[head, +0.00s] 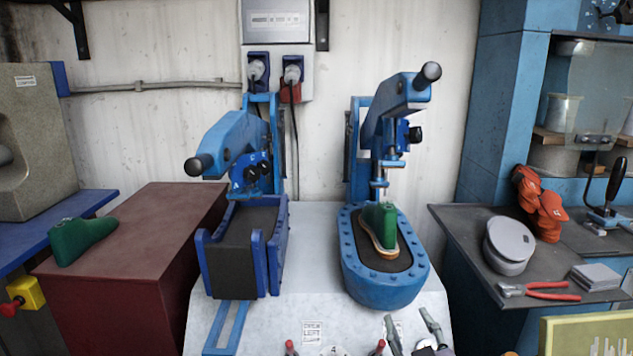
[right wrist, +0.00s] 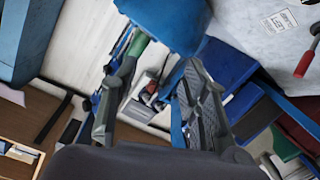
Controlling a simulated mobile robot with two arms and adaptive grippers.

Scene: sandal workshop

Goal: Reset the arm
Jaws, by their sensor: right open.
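My right gripper (head: 410,328) shows at the bottom edge of the head view, in front of the right press (head: 385,287). Its two fingers are apart with nothing between them; in the right wrist view the gripper (right wrist: 157,85) is also open and empty. The right press has a blue arm with a black knob (head: 428,72) raised to the upper right. A green last (head: 379,226) stands on a sole on its oval bed. The left press (head: 237,140) has its black knob (head: 198,165) lower, pointing left, above an empty dark bed. My left gripper is not in view.
Red-tipped levers stand at the pale table's front.

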